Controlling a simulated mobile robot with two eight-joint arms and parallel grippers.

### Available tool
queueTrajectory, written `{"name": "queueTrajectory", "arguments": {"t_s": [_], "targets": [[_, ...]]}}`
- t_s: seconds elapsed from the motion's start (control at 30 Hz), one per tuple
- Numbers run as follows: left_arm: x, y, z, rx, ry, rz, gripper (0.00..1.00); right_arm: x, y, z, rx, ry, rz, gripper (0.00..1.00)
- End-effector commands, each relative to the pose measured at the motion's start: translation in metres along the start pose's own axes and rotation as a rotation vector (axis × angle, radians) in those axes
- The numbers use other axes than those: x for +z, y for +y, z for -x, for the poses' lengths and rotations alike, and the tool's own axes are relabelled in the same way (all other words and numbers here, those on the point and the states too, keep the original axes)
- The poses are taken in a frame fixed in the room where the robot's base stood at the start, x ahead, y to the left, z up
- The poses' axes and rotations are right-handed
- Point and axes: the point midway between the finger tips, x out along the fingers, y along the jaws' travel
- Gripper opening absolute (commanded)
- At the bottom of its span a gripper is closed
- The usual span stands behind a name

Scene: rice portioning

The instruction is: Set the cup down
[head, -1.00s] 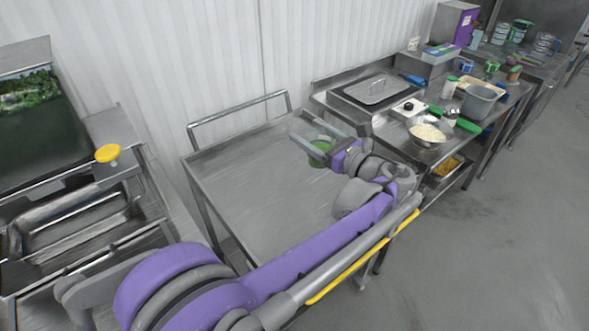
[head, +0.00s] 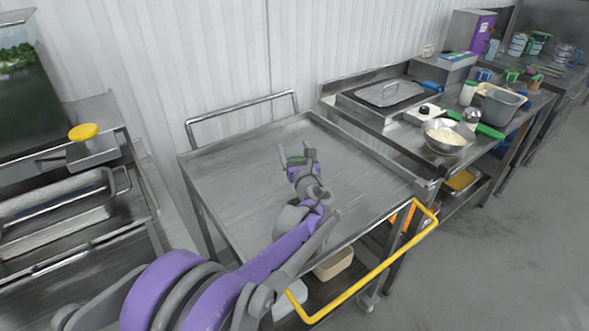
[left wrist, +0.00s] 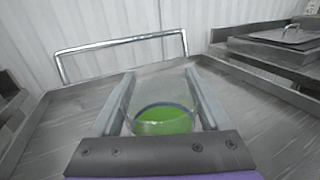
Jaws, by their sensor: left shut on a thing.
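My left gripper (head: 296,151) is over the middle of the steel cart top (head: 230,180). It is shut on a clear cup with green in it, which shows between the two fingers in the left wrist view (left wrist: 163,119). The cup looks upright. I cannot tell whether its base touches the cart top. My right gripper is not in view.
The cart top around the gripper is bare. A rail (head: 240,107) stands at its back, and a yellow handle (head: 370,285) at its front. To the right is a counter with a lidded pan (head: 390,93) and a bowl of rice (head: 446,137).

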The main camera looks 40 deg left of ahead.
Motion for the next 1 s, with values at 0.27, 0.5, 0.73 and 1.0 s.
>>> {"name": "queueTrajectory", "arguments": {"t_s": [0.27,0.5,0.73,1.0], "targets": [[-0.025,0.000,0.000,0.001,0.000,0.000,0.07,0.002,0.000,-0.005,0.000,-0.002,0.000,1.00],[-0.053,0.000,0.000,0.001,0.000,0.000,0.07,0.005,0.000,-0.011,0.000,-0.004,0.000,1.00],[-0.052,0.000,0.000,0.001,-0.001,0.000,0.07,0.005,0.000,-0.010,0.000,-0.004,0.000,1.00],[-0.055,0.000,0.000,0.001,0.000,0.000,1.00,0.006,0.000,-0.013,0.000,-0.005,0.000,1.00]]}}
